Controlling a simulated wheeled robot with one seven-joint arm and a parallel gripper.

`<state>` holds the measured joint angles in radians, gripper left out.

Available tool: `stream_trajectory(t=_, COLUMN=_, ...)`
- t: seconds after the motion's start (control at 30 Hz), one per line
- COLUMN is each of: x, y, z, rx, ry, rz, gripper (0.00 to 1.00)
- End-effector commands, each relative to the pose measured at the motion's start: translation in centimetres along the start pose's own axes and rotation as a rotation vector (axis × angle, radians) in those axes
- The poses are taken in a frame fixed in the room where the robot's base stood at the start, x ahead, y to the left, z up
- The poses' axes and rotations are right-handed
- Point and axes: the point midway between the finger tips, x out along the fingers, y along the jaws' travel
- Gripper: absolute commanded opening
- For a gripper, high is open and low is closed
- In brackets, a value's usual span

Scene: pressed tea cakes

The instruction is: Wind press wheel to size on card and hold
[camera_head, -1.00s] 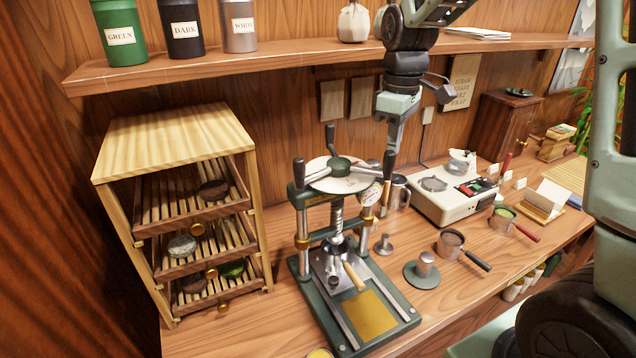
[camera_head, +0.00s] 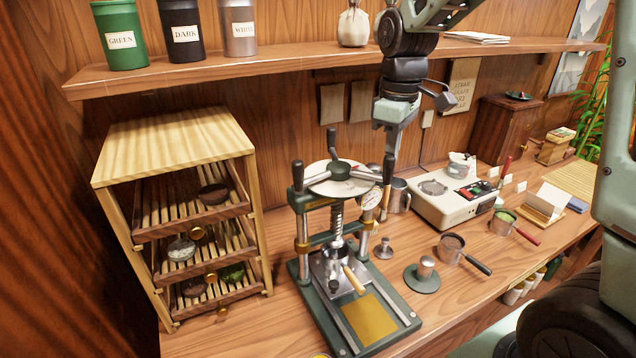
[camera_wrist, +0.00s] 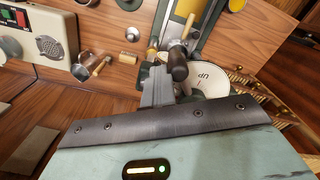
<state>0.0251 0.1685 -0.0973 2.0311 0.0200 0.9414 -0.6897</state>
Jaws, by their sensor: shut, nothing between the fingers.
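The green press (camera_head: 373,318) stands on the bench, with a pale round wheel plate (camera_head: 345,186) and dark upright knobs on its spokes. Its screw runs down to a metal press head (camera_head: 338,255) above a steel plate. My gripper (camera_head: 391,152) is shut and empty, pointing down at the wheel's right knob (camera_head: 388,169). In the wrist view my closed fingers (camera_wrist: 155,73) lie beside a dark knob (camera_wrist: 178,67); I cannot tell if they touch. Lettering reading UP shows on the plate there (camera_wrist: 212,84). A pale folded card (camera_head: 551,197) stands at the right; its writing is unreadable.
A slatted wooden rack (camera_head: 175,135) with several cakes stands close left of the press. A cream scale-like device (camera_head: 440,204), small pans (camera_head: 451,247) and a green-based weight (camera_head: 422,277) sit to the right. A shelf (camera_head: 290,62) with canisters runs above.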

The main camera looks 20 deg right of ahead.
Motion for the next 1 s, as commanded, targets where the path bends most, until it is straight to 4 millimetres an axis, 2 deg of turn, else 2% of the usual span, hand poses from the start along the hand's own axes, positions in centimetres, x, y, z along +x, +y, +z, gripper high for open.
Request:
stream_trajectory(t=0.4, x=0.0, y=-3.1, z=0.9, rx=-0.003, ry=-0.003, rz=-0.003, gripper=0.00)
stream_trajectory(t=1.0, x=0.1, y=-3.8, z=0.9, rx=-0.002, ry=-0.004, rz=-0.004, gripper=0.00)
